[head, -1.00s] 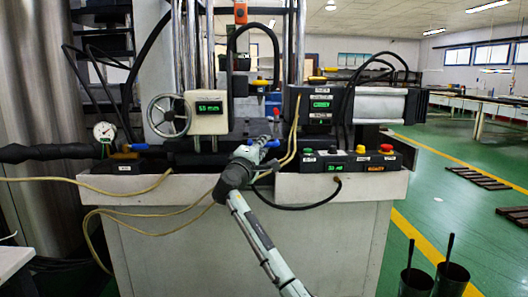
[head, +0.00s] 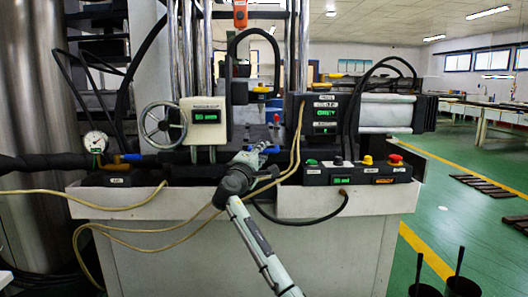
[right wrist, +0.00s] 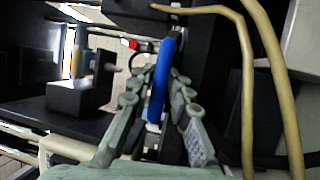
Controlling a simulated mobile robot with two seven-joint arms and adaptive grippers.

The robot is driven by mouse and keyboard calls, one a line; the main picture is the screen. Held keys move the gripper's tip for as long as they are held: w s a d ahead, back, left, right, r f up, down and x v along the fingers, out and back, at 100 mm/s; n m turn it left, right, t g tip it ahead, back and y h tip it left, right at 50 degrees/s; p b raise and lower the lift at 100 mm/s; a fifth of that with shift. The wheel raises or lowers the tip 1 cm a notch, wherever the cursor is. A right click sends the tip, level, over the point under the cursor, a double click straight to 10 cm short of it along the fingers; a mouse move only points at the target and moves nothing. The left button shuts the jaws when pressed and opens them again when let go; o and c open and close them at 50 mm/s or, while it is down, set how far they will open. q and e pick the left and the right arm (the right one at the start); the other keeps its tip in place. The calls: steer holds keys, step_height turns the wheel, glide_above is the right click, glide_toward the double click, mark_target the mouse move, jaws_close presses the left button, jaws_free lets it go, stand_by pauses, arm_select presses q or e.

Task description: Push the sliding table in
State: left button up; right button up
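My right arm reaches up from the bottom of the head view to the front of the machine. Its gripper (head: 264,152) is at the middle of the bench, in front of the dark sliding-table area (head: 256,133). In the right wrist view a blue bar handle (right wrist: 167,60) stands between the two grey-green fingers (right wrist: 162,85) of this gripper. The fingertips are close on both sides of the bar and look shut on it. The sliding table is largely hidden by the gripper and cables, so how far in it sits is hard to tell. My left gripper is not in view.
Yellow cables (head: 160,221) hang across the bench front (head: 130,252) and beside the right gripper. A handwheel (head: 163,125) is at left, a button box (head: 358,173) at right. Two black bins (head: 462,286) stand at lower right.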

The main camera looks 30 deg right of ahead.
steer(key=shift+o, duration=1.1)
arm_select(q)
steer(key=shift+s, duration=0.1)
arm_select(e)
steer(key=shift+s, duration=0.1)
steer(key=v, duration=1.2)
steer(key=shift+f, duration=0.15)
